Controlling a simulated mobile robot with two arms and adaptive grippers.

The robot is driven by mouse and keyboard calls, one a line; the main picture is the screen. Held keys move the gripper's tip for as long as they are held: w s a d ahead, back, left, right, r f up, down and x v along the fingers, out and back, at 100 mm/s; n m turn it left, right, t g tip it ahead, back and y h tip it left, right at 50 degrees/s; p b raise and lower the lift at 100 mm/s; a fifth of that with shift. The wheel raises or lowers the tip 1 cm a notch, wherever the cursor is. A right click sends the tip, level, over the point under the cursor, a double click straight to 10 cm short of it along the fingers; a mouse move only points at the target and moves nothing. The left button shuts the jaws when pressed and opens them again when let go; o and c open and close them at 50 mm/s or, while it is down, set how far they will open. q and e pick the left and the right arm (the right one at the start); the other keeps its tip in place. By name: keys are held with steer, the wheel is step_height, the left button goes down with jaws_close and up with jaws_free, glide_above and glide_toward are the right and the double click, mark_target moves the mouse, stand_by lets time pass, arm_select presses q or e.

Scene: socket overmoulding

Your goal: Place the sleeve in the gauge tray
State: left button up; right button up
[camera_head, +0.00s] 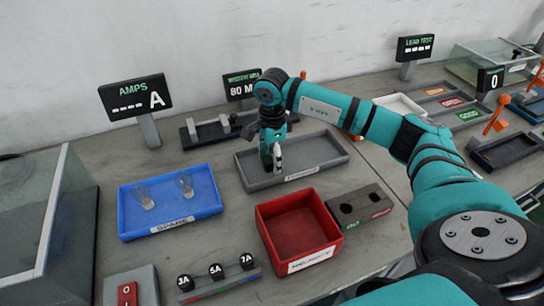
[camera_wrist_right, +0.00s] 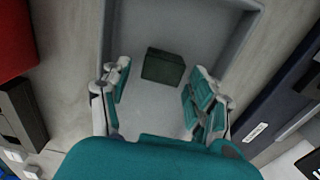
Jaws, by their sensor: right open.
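The grey tray (camera_head: 325,148), with a label too small to read, lies in the middle of the bench in the head view. My right gripper (camera_head: 273,170) points down over its left part. In the right wrist view the gripper (camera_wrist_right: 155,98) is open, with its fingers apart. A short dark green piece (camera_wrist_right: 163,67), perhaps the sleeve, lies on the floor of this tray (camera_wrist_right: 234,50), beyond and between the fingertips. No finger touches it. In the head view I cannot make the piece out; the gripper may hide it. My left gripper is out of view.
A blue tray (camera_head: 128,213) with two clear pieces stands left. A red bin (camera_head: 299,210) and a dark two-hole block (camera_head: 360,206) stand in front. A dark rack (camera_head: 190,142) stands behind. A glass-sided case (camera_head: 40,220) fills the far left.

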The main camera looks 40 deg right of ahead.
mark_target(271, 158)
step_height(271, 158, up, 12)
steer(key=shift+r, duration=0.2)
stand_by(0.4)
